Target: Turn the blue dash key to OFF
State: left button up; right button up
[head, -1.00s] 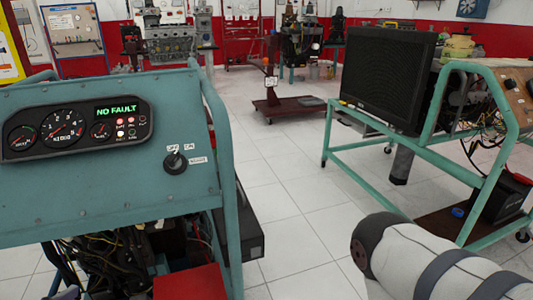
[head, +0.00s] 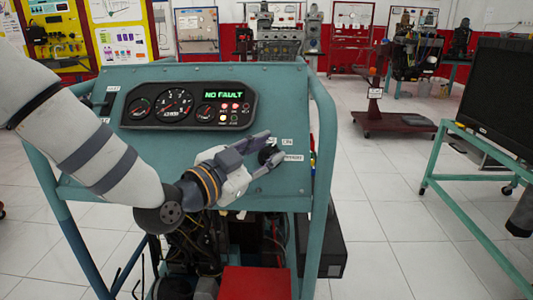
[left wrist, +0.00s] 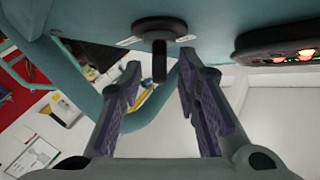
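The blue-teal dash panel (head: 150,88) faces me in the head view. Its black key switch (head: 268,155) is at the panel's lower right, with small white labels around it that are too small to read surely. My left gripper (head: 266,149) is at the key and partly hides it. In the left wrist view, the left gripper (left wrist: 160,66) is open, its two fingers on either side of the key's dark tab (left wrist: 159,62). Gaps show between tab and fingers. The key's round base (left wrist: 160,28) sits against the panel. My right gripper is out of view.
The gauge cluster (head: 190,108) on the panel reads NO FAULT, with red lamps lit. A teal tube frame (head: 325,130) rises to the right of the key. A red box (head: 255,283) is below. Open tiled floor (head: 385,225) lies to the right.

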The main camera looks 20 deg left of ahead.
pick_arm(q)
jog(key=shift+c, duration=0.6)
grip_shut()
jog(key=shift+d+f+n+t+y, duration=0.1)
jog(key=shift+n+t+y, duration=0.2)
jog(key=shift+n+y, duration=0.15)
jog(key=shift+d+n+t+y, duration=0.1)
jog(key=shift+n+t+y, duration=0.3)
jog(key=shift+n+y, duration=0.35)
jog(key=n+t+y, duration=0.1)
jog(key=n+y, duration=0.2)
jog(key=shift+d+n, duration=0.1)
jog(key=shift+n, duration=0.2)
jog(key=shift+d+n+y+p, duration=0.1)
jog(key=shift+n+y+p, duration=0.35)
jog(key=shift+n+y, duration=2.8)
jog(key=shift+n, duration=0.35)
jog(key=shift+o, duration=0.6)
grip_release()
